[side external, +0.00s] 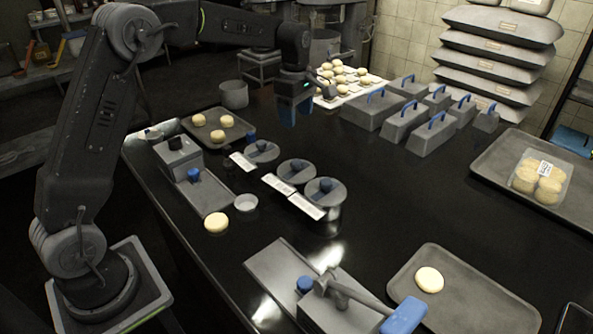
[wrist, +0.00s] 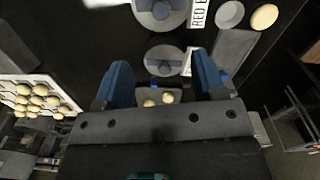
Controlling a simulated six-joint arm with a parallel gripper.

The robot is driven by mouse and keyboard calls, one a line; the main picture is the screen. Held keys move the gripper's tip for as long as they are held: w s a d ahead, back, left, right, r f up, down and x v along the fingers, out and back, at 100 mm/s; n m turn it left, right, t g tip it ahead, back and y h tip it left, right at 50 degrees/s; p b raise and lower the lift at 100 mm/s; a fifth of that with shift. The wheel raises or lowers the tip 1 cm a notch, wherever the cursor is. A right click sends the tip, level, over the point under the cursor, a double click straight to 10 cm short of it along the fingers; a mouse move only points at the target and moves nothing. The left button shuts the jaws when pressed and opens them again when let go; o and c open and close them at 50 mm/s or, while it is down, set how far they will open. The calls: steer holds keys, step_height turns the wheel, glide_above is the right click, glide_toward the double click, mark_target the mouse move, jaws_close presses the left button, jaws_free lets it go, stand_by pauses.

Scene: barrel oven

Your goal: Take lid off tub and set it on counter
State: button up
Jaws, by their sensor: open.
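Three round grey tubs with grey lids and blue knobs stand in a row on the dark counter (side external: 400,200), with white labels beside them. The front lid (side external: 334,199), middle lid (side external: 302,180) and back lid (side external: 268,156) all sit on their tubs. The wrist view shows two of these lids, one at the top edge (wrist: 174,22) and one lower (wrist: 153,52). My gripper (side external: 294,116) is open and empty, above the counter and behind the tubs. In the wrist view its two blue fingers (wrist: 163,78) are spread apart, with the lower lid just beyond them.
Grey boxes with blue handles (side external: 402,124) stand at the back right. A tray of dough balls (side external: 233,138) is at the left and a white board of dough (side external: 322,99) behind. A small cup (side external: 245,204) sits near the tubs. The counter right of the tubs is clear.

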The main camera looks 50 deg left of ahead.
steer(key=f, duration=0.2)
glide_above(296, 161)
steer(key=shift+n, duration=0.4)
steer(key=f, duration=0.7)
steer(key=shift+w+a+f, duration=0.1)
steer(key=shift+w+f, duration=0.1)
steer(key=shift+w, duration=0.15)
steer(key=shift+s+f, duration=0.2)
steer(key=shift+f, duration=1.2)
steer(key=shift+s+f, duration=0.15)
steer(key=shift+f, duration=1.2)
steer(key=c, duration=1)
